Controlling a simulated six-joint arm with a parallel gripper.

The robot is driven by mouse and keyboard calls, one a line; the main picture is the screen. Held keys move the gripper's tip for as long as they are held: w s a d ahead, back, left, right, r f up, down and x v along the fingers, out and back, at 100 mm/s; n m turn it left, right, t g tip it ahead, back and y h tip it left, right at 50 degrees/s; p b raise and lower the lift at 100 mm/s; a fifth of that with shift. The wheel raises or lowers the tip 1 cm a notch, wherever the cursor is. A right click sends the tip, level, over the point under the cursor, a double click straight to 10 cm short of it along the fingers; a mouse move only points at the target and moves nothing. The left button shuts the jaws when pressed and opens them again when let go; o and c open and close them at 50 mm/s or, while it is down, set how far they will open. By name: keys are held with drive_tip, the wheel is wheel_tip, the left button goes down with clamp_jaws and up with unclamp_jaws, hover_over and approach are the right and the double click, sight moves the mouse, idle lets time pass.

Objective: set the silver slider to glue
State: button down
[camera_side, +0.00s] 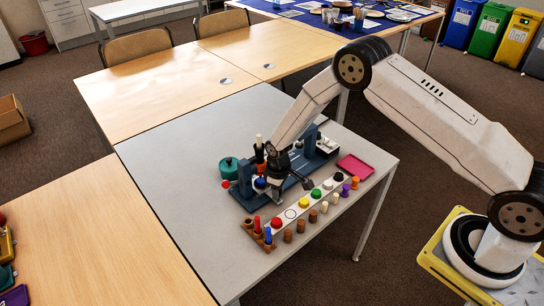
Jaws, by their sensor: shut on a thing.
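A dark blue device (245,186) with upright end posts stands on the grey table. My gripper (275,192) points down at the left part of this device, low over its front. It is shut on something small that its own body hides. I cannot make out the silver slider or the glue mark from this view; the gripper covers that part of the device.
A teal pot (229,168) stands left of the device, and a red ball (226,185) is near it. In front runs a white strip (315,193) with coloured discs, beside several pegs. A pink tray (355,167) lies at the right. The grey table's left side is clear.

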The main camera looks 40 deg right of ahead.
drive_tip(key=shift+a, duration=0.35)
drive_tip(key=shift+c, duration=2)
unclamp_jaws()
drive_tip(key=shift+r, duration=0.1)
drive_tip(key=shift+r, duration=3.8)
drive_tip(key=shift+r, duration=0.1)
